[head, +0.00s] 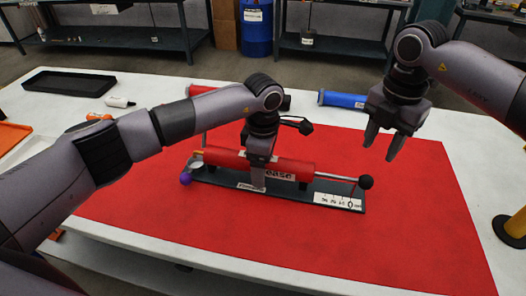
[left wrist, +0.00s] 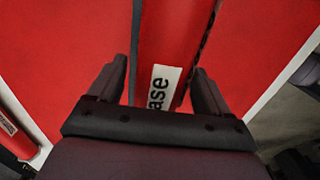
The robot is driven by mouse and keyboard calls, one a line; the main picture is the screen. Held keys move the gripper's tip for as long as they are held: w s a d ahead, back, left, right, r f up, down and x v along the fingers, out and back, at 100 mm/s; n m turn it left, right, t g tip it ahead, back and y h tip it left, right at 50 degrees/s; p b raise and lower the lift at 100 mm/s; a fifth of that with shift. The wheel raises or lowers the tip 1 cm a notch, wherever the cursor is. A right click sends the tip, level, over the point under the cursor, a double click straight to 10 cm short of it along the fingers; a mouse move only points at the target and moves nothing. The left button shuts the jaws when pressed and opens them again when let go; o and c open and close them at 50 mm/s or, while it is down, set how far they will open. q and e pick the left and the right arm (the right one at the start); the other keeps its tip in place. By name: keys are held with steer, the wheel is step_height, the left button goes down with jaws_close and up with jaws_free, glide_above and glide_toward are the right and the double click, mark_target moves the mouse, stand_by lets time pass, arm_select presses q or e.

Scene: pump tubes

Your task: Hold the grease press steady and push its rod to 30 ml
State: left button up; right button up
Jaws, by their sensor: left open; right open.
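The grease press lies on a dark base on the red mat, with a red barrel (head: 298,168), a white label and a metal rod ending in a black ball knob (head: 366,182). A white scale plate (head: 338,201) with marks sits under the rod. My left gripper (head: 257,180) is over the middle of the barrel and hides part of it. In the left wrist view its open fingers (left wrist: 160,90) stand on either side of the red barrel (left wrist: 178,45). My right gripper (head: 383,150) is open and empty, above and slightly right of the knob, apart from it.
A blue tube (head: 342,99) and a red tube (head: 203,90) lie behind the press. A black tray (head: 68,83) and a white bottle (head: 119,102) are at the back left. A yellow-and-black object (head: 512,228) stands at the right edge. The mat's front right is clear.

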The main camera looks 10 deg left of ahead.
arm_select(q)
steer(key=shift+f, duration=0.7)
